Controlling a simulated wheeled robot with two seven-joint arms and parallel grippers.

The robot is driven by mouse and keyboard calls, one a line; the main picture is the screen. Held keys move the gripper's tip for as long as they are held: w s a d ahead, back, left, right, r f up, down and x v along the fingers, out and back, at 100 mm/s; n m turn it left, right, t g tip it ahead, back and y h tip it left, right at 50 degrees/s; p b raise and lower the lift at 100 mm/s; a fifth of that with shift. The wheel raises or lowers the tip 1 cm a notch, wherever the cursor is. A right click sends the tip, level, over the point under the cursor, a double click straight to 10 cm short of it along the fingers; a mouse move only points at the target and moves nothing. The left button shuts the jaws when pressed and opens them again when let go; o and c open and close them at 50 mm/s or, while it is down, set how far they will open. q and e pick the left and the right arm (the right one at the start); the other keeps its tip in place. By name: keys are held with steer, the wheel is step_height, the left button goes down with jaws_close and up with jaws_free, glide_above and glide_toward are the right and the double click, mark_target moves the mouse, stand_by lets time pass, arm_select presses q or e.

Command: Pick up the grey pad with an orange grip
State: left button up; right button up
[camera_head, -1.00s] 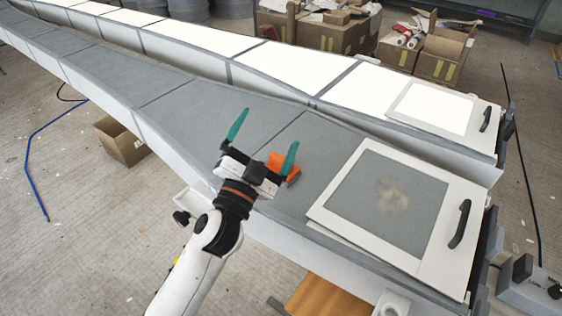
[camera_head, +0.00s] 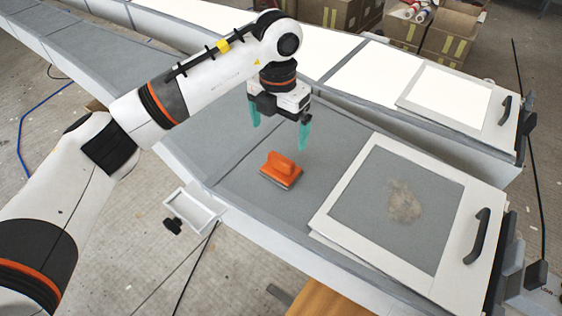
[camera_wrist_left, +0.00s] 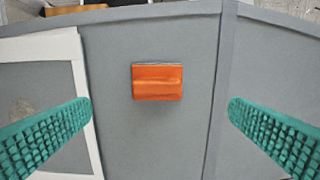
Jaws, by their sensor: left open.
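The pad with an orange grip (camera_head: 282,169) lies on the grey surface of the long mould (camera_head: 240,190), to the left of a white frame. Its grey base shows as a thin edge under the orange. My left gripper (camera_head: 280,134) is open, with teal fingers pointing down, above and a little behind the pad in the head view. In the left wrist view the orange grip (camera_wrist_left: 157,82) sits between and beyond the two spread teal fingers, apart from both. My right gripper is not in view.
A white frame with a black handle (camera_head: 400,200) lies right of the pad. A second mould with bright white panels (camera_head: 380,82) runs behind. A small white tray (camera_head: 195,208) juts from the near side. Cardboard boxes (camera_head: 440,35) stand at the back.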

mark_target(281, 158)
arm_select(q)
step_height(281, 158, down, 6)
steer(key=shift+s+a+r+p, duration=0.1)
steer(key=shift+p, duration=1)
steer(key=shift+f+p, duration=0.5)
steer(key=shift+f, duration=0.2)
steer(key=f+p, duration=0.1)
steer(key=f, duration=0.2)
steer(key=shift+s+d+f+p, duration=0.1)
steer(key=shift+d+f+p, duration=0.15)
steer(key=shift+d+p, duration=0.1)
steer(key=shift+f, duration=0.45)
steer(key=shift+c, duration=0.3)
steer(key=c, duration=0.9)
steer(key=shift+r, duration=0.2)
